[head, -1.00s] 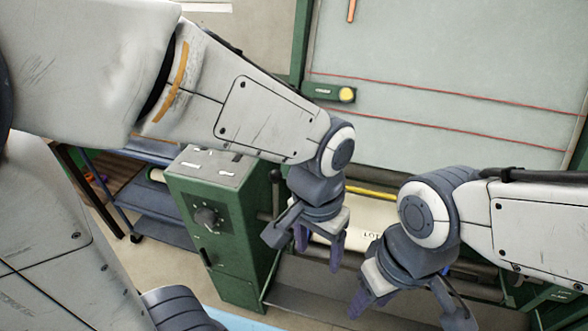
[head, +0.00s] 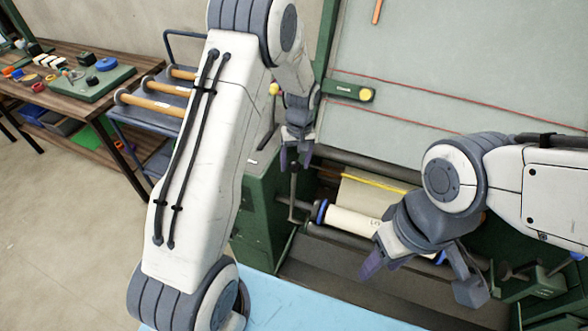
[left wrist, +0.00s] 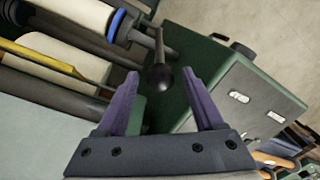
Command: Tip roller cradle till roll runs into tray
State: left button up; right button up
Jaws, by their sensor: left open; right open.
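The cream roll (head: 352,222) with blue end rings lies across the green machine in the head view. Part of it is hidden behind my right gripper. A grey metal lever (head: 293,192) stands at the roll's left end; its black ball knob (left wrist: 160,77) shows in the left wrist view. My left gripper (head: 296,160) is open at the lever's top, with the knob appearing between its two purple fingers; I see no grip on it. A dark grey tray-like trough (head: 335,275) lies in front of and below the roll. My right gripper (head: 420,278) is open and empty above the trough.
A green cabinet (head: 258,220) stands left of the roll. A pale blue surface (head: 290,305) is at the front. A rack with wooden rollers (head: 150,103) and a workbench (head: 60,95) stand at the left. A large grey panel (head: 450,75) rises behind.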

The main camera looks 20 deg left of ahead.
aim_at(294, 172)
pick_arm(q)
jog(key=shift+s+a+f+p, duration=0.1)
jog(key=shift+f+p, duration=0.35)
jog(key=shift+f, duration=1.85)
jog(key=shift+c, duration=0.3)
grip_shut()
